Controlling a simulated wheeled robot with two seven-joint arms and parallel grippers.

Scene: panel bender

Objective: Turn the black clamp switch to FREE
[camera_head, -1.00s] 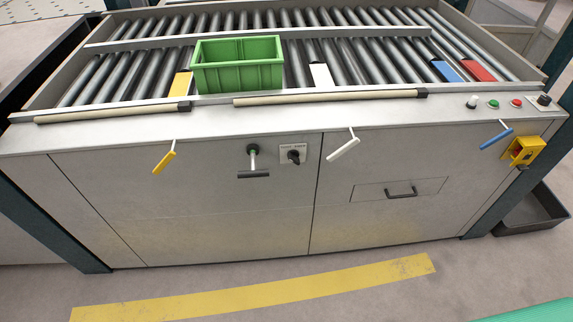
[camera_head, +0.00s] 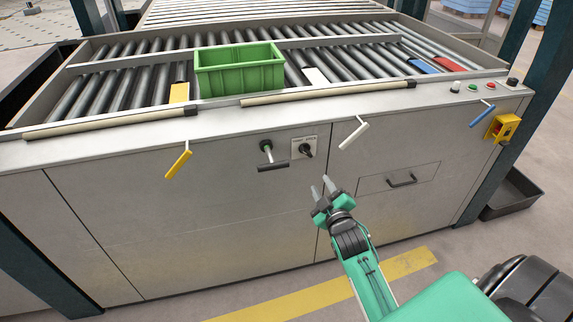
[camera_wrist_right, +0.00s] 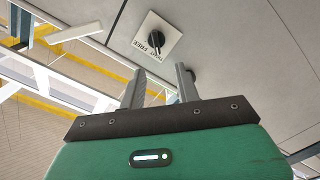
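The black clamp switch (camera_head: 306,150) is a small rotary knob on a white label plate (camera_head: 296,155) on the cabinet's front panel. In the right wrist view the switch (camera_wrist_right: 156,39) is ahead of the fingertips, and its plate shows the word FREE and another word beside it. I cannot tell for certain which word the knob points to. My right gripper (camera_head: 321,186) is open and empty, below and slightly right of the switch, apart from it. Its two fingers (camera_wrist_right: 161,78) are spread in the right wrist view. My left gripper is not in view.
A black T-handle (camera_head: 272,166) with a green collar sits just left of the switch. A yellow lever (camera_head: 178,164) and a white lever (camera_head: 353,134) stick out either side. A drawer handle (camera_head: 403,181) is at right. A green crate (camera_head: 240,72) rests on the rollers above.

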